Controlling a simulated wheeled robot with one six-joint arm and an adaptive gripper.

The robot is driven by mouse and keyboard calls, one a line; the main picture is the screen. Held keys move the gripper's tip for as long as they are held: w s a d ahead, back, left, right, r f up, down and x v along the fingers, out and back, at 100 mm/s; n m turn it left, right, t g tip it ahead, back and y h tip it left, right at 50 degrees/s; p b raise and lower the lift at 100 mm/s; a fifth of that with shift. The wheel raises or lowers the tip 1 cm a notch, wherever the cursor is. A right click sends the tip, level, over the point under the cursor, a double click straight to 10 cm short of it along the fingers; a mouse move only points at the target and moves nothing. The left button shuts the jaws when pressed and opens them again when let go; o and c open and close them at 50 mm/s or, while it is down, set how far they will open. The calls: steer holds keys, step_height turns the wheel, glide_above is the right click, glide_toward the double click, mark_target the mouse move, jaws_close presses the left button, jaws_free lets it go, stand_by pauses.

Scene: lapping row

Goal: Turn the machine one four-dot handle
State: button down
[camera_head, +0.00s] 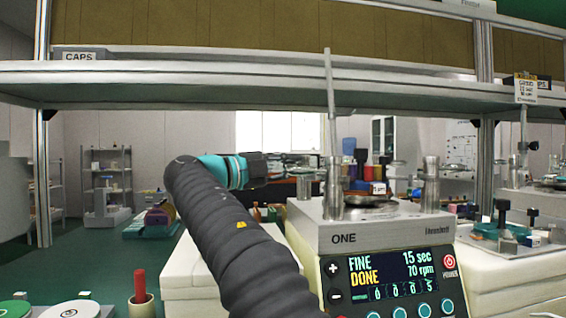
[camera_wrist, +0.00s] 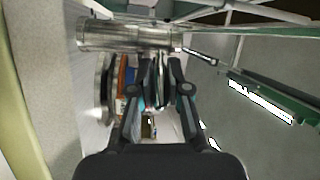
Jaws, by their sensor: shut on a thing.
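Machine ONE (camera_head: 385,232) stands right of the middle in the head view, its screen reading FINE, 15 sec, DONE, 70 rpm. A metal post (camera_head: 333,190) with a long upright rod (camera_head: 330,95) rises from its left side. The post (camera_wrist: 125,38) and a rod (camera_wrist: 203,56) also show in the wrist view. My gripper (camera_head: 300,165) reaches in from the left beside the post. In the wrist view my gripper (camera_wrist: 158,70) is shut on what looks like the handle, a narrow grey part (camera_wrist: 160,82) between the fingers. No dots can be made out, and the exact contact is unclear.
A long shelf (camera_head: 250,85) crosses above the machine and my arm. A second machine (camera_head: 525,225) stands at the right. A red-topped peg (camera_head: 139,288) and round discs (camera_head: 75,309) are at the lower left. Green floor is open at the left.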

steer(key=shift+w+a+r+m+g+h+p, duration=0.1)
steer(key=shift+w+a+m+g+h+p, duration=0.1)
steer(key=shift+m+g+h+p, duration=0.4)
steer(key=shift+s, duration=0.1)
steer(key=c, duration=1.1)
jaws_free()
steer(key=shift+b, duration=0.45)
